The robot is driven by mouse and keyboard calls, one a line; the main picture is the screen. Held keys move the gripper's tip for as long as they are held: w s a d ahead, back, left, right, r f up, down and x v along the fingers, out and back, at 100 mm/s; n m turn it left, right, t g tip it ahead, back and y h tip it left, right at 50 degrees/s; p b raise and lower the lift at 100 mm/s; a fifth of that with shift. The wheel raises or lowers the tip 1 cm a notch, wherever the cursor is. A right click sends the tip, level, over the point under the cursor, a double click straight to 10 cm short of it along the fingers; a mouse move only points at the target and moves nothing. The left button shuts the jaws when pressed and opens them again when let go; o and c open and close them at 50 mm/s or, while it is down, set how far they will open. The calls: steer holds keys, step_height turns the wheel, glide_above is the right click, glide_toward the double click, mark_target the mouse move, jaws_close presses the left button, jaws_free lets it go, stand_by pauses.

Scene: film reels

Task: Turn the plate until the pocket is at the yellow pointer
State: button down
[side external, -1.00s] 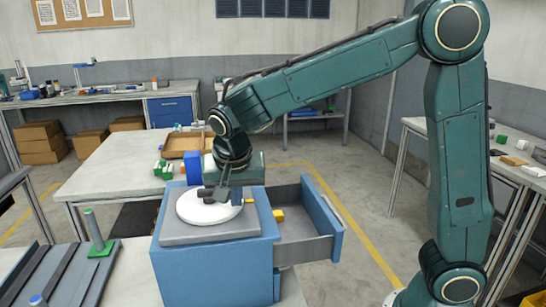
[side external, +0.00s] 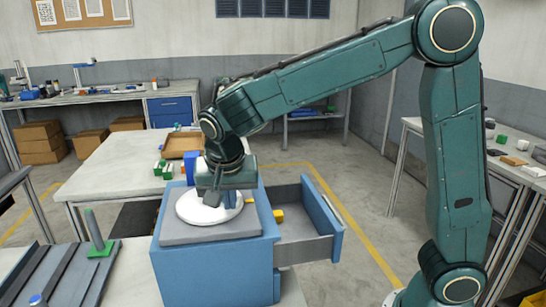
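The white round plate (side external: 190,211) lies on the grey top (side external: 190,236) of a blue cabinet. My gripper (side external: 221,200) points down over the plate, with its fingers low at the plate's upper surface. The fingers and the gripper body cover the plate's back and middle. I cannot tell whether the fingers touch the plate or hold anything. The pocket is not distinguishable.
The blue cabinet (side external: 215,272) has an open drawer (side external: 323,222) sticking out to the right. A blue block (side external: 192,168) stands behind the plate. A ridged grey rack (side external: 50,275) with a post on a green base (side external: 103,249) is at the left.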

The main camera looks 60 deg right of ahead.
steer(key=shift+s+a, duration=0.1)
steer(key=shift+s+a, duration=0.4)
steer(key=shift+a, duration=0.3)
steer(key=shift+s+a, duration=0.25)
steer(key=shift+a, duration=0.25)
steer(key=shift+s+a, duration=0.2)
steer(key=shift+a, duration=0.25)
steer(key=v, duration=1)
steer(key=shift+w+a, duration=0.2)
steer(key=shift+w, duration=0.1)
steer(key=shift+d, duration=0.1)
